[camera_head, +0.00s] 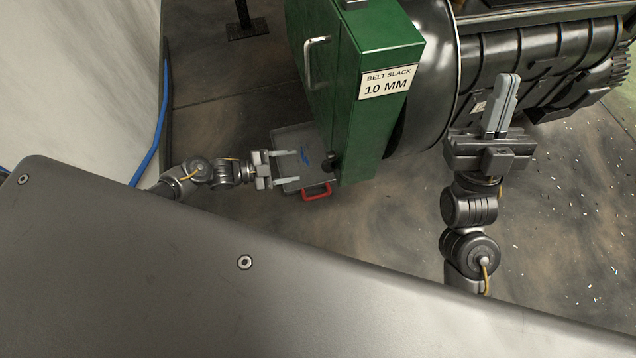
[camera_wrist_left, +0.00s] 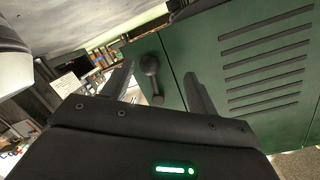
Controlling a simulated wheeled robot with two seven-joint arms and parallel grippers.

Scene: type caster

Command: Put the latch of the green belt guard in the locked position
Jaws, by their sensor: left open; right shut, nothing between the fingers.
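The green belt guard (camera_head: 352,125) is a tall green box with a silver handle (camera_head: 309,62) and a label reading "BELT SLACK 10 MM". Its latch, a dark ball-ended lever (camera_head: 329,163), sits low on the guard's left face. In the left wrist view the latch (camera_wrist_left: 150,70) stands between my fingers in the picture, beyond the fingertips, with the ball end up. My left gripper (camera_head: 291,166) is open and empty, pointing right toward the latch, apart from it. My right gripper (camera_head: 510,92) is shut and empty, pointing up in front of the dark machine, right of the guard.
A grey case with a red handle (camera_head: 316,192) lies on the floor below my left gripper. A large dark cylindrical machine (camera_head: 545,60) adjoins the guard on the right. A pale wall and a blue cable (camera_head: 152,150) are at left. Slots (camera_wrist_left: 262,65) mark the guard's panel.

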